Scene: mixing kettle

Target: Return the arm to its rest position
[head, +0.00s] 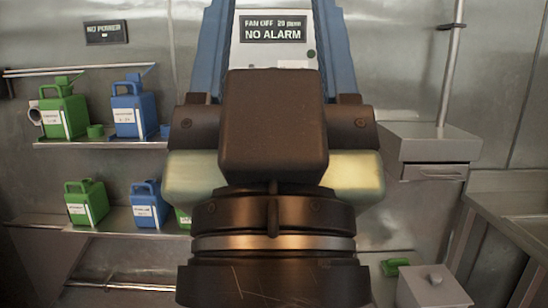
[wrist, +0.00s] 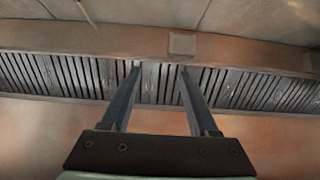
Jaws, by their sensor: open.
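My gripper (wrist: 158,72) shows in the wrist view with its two long fingers apart and nothing between them. Behind the fingers the wrist view shows a slatted vent strip along a ceiling or upper wall. In the head view my arm's wrist fills the middle of the picture, and the blue gripper fingers (head: 278,40) rise upward beyond it, one on each side of a sign. The fingertips are cut off by the top edge of the head view. Whatever is directly behind my wrist is hidden.
Shelves (head: 100,144) at left hold green jugs (head: 62,112) and blue jugs (head: 132,110). A sign (head: 273,29) reads "NO ALARM". A metal box (head: 432,145) is on the right wall. A grey lidded box (head: 434,288) and a metal counter (head: 490,205) are at lower right.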

